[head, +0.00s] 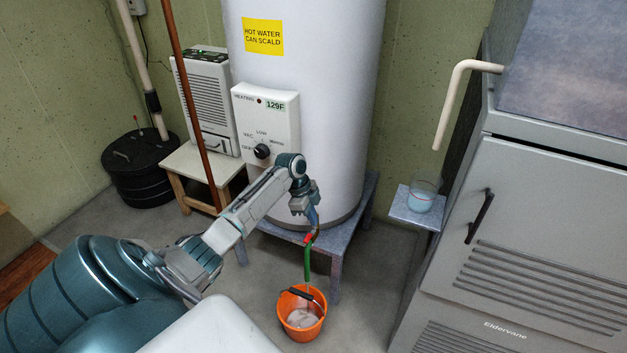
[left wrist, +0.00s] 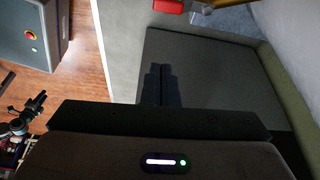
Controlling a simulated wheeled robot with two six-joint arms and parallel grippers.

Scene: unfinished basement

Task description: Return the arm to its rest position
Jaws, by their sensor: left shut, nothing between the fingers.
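My left arm reaches in from the left in the head view, stretched out in front of the white water heater (head: 300,90). My left gripper (head: 313,218) points down just above the red handle (head: 309,237) at the heater's drain. In the left wrist view the two dark fingers (left wrist: 161,72) are together with nothing between them. A red piece (left wrist: 168,5) shows at the top edge of that view, apart from the fingertips. My right gripper is not in view.
A green hose (head: 307,265) hangs from the drain into an orange bucket (head: 301,321). A grey stand (head: 285,242) carries the heater. A control box (head: 268,120) sits behind my arm. A cup (head: 423,193) stands on a shelf by the furnace (head: 530,220) at right.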

